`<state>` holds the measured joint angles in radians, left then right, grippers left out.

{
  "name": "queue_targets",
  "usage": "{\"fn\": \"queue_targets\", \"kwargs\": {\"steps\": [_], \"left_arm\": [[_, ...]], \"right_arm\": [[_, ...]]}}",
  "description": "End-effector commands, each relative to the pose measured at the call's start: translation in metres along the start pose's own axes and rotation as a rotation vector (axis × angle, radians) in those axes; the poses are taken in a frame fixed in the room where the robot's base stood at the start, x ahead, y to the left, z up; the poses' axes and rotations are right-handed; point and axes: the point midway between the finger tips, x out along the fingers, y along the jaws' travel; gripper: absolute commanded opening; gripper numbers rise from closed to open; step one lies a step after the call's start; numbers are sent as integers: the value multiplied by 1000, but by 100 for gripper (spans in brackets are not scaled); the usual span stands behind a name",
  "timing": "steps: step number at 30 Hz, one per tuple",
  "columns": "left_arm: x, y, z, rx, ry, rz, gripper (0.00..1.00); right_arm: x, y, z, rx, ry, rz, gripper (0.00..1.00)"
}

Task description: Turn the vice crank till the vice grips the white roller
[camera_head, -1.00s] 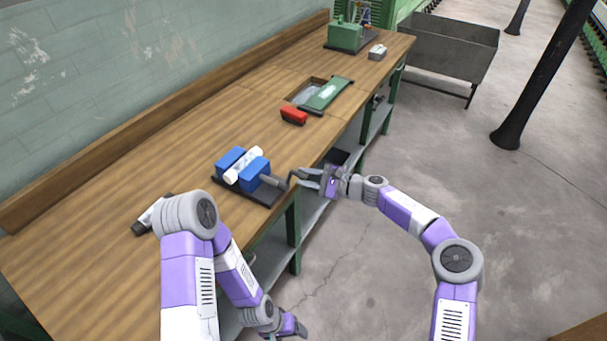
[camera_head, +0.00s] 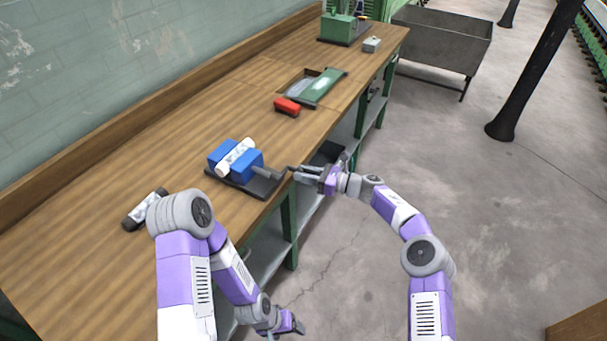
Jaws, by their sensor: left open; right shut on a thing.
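The vice has two blue jaws (camera_head: 247,166) on a dark base (camera_head: 262,188) near the front edge of the wooden bench. The white roller (camera_head: 236,157) lies between the jaws; I cannot tell whether both touch it. A grey screw and crank (camera_head: 266,172) stick out from the near jaw toward the bench edge. My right gripper (camera_head: 298,173) is shut on the crank's outer end, which its fingers partly hide. My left gripper (camera_head: 296,324) is open and empty, low beside the bench, away from the vice.
On the bench (camera_head: 150,145), a red object (camera_head: 287,106) and a green plate (camera_head: 328,88) lie beyond the vice. A dark-ended grey cylinder (camera_head: 140,212) lies behind my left arm. A metal bin (camera_head: 440,42) and black post (camera_head: 535,70) stand beyond. Open floor lies right.

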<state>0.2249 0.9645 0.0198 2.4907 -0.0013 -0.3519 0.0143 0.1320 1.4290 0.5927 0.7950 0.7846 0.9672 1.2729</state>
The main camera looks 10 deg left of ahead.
Motion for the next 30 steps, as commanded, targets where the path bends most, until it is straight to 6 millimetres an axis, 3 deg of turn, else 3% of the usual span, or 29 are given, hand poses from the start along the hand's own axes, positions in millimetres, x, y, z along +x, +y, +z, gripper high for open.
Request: {"fn": "queue_targets", "kwargs": {"steps": [20, 21, 26, 30], "left_arm": [[4, -2, 0, 0, 0, 0, 76], [4, -2, 0, 0, 0, 0, 76], [4, -2, 0, 0, 0, 0, 76], [4, -2, 0, 0, 0, 0, 76]], "right_arm": [[-2, 0, -6, 69, -10, 7, 0], [-2, 0, -6, 69, -10, 7, 28], [-1, 0, -5, 68, -11, 7, 53], [1, 1, -5, 68, -12, 7, 54]]}}
